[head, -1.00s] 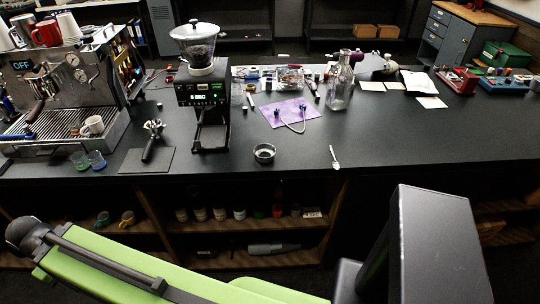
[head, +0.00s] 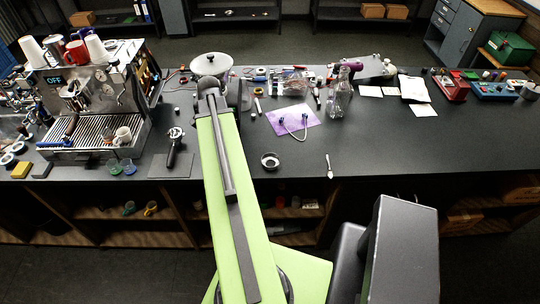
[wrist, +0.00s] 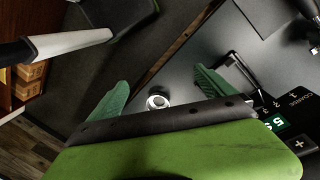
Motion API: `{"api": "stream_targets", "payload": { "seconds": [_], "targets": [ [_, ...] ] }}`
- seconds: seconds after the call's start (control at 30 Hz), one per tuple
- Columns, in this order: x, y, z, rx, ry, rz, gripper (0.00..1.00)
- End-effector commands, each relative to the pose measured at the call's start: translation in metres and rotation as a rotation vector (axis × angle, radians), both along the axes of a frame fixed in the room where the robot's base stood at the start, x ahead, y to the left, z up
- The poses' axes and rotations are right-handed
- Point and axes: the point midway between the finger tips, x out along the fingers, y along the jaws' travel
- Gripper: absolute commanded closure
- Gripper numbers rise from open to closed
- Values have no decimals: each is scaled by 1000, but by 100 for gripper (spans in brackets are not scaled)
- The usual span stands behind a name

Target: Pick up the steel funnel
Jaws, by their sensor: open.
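The steel funnel (head: 270,161) is a small round ring with a dark inside. It sits upright on the black counter (head: 400,150) near the front edge, right of my arm. In the wrist view the funnel (wrist: 158,102) shows as a small bright ring beyond my gripper. My gripper (wrist: 163,88) is open, its two green fingers wide apart, with nothing between them. The funnel appears in the gap between the fingers but at a distance, not touched. In the head view my gripper cannot be made out.
The grinder, with its grey lid (head: 211,64), is mostly hidden behind my arm; its display (wrist: 275,125) shows close at right in the wrist view. A portafilter (head: 174,145) lies left, a spoon (head: 329,166) right.

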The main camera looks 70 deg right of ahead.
Motion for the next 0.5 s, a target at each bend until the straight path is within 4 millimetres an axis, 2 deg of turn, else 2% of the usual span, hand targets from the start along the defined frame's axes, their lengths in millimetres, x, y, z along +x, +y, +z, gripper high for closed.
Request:
{"api": "stream_targets", "payload": {
  "seconds": [0.03, 0.1, 0.3, 0.5],
  "targets": [
    [-16, -14, -9, -60, 15, -76, 6],
    [-31, -32, -15, -147, 33, -167, 6],
    [-65, -74, -22, -362, 55, -355, 6],
    [-76, -88, -19, -440, 55, -417, 6]
  ]
}}
